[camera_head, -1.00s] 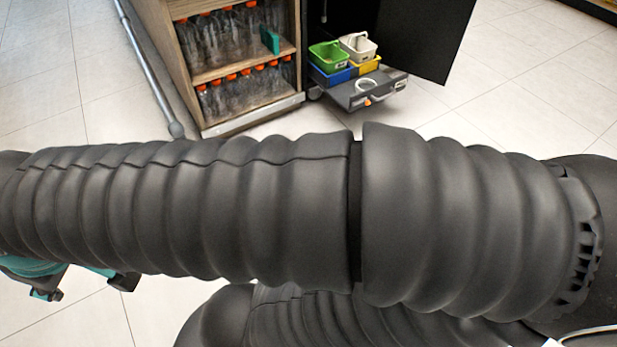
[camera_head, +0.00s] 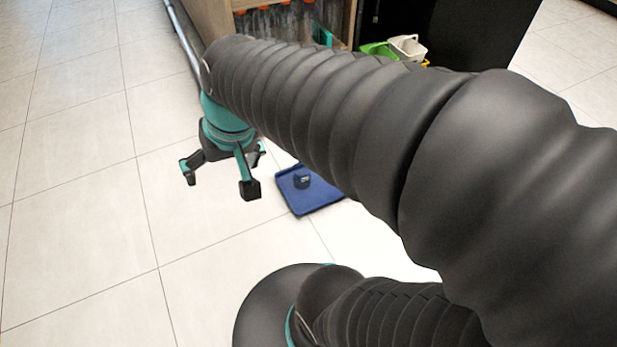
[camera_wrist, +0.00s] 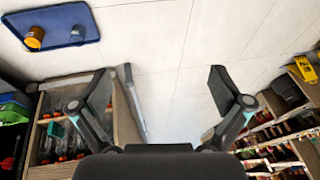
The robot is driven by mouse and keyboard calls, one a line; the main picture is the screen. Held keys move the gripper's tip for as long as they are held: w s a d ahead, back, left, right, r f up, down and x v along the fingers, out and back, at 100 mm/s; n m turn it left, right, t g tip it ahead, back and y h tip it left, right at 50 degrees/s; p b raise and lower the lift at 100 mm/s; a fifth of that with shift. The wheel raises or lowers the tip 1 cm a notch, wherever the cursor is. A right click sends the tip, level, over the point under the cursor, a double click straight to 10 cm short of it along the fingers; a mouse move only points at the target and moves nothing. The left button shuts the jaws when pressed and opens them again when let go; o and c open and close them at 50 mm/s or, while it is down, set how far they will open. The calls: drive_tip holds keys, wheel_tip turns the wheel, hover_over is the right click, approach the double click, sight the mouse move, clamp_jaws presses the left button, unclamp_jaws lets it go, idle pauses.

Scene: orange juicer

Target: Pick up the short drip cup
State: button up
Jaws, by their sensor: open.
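A dark blue short cup-like object (camera_head: 302,179) with a small light label sits on a blue tray (camera_head: 322,199) on the floor. In the wrist view the tray (camera_wrist: 57,17) is at the upper left, with the dark blue object (camera_wrist: 77,34) at its right and an orange-brown cup (camera_wrist: 35,37) at its left. I cannot tell for sure which one is the short drip cup. My gripper (camera_head: 220,179) is open and empty, left of the tray and above the floor. Its spread fingers also show in the wrist view (camera_wrist: 160,88). My arm hides part of the tray in the head view.
A wooden shelf (camera_head: 205,18) with orange-capped bottles stands at the back. Green (camera_head: 380,49) and white (camera_head: 408,47) bins are behind my arm. Shelves of bottles (camera_wrist: 285,140) show at the right of the wrist view, near a yellow item (camera_wrist: 305,69). The left floor is clear.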

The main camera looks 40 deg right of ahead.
drive_tip(key=w+d+f+m+g+y, duration=0.1)
drive_tip(key=w+d+f+m+y, duration=0.15)
drive_tip(key=w+f+m, duration=0.4)
drive_tip(key=m+t+h, duration=0.3)
drive_tip(key=m+t, duration=0.8)
drive_tip(key=m, duration=1.5)
hover_over(296, 168)
drive_tip(key=s, duration=1.6)
wheel_tip(296, 168, down, 44)
drive_tip(key=f, duration=0.1)
drive_tip(key=x, duration=0.4)
drive_tip(key=b+x, duration=0.1)
drive_tip(key=x, duration=0.4)
drive_tip(key=d+x, duration=0.1)
drive_tip(key=x, duration=0.3)
drive_tip(key=shift+w+d+f, duration=0.1)
drive_tip(key=shift+w+f, duration=0.05)
drive_tip(key=shift+w, duration=0.2)
drive_tip(key=c, duration=1.2)
